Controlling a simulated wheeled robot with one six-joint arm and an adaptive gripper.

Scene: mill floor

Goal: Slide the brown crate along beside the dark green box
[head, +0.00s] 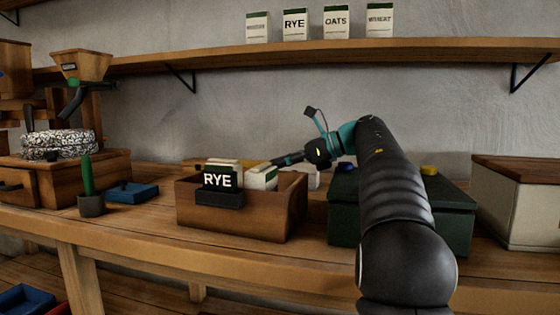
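The brown crate (290,212) stands on the wooden bench at the middle of the head view. My arm covers much of the box. My gripper (280,162) is behind or over the crate's back right part, pointing left. Its fingertips are partly hidden by the packets, so I cannot tell whether it is open or touches anything.
A mill with a millstone (58,145) is at far left. A cream chest with a wooden lid (520,210) stands at far right. A shelf (300,55) runs above.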

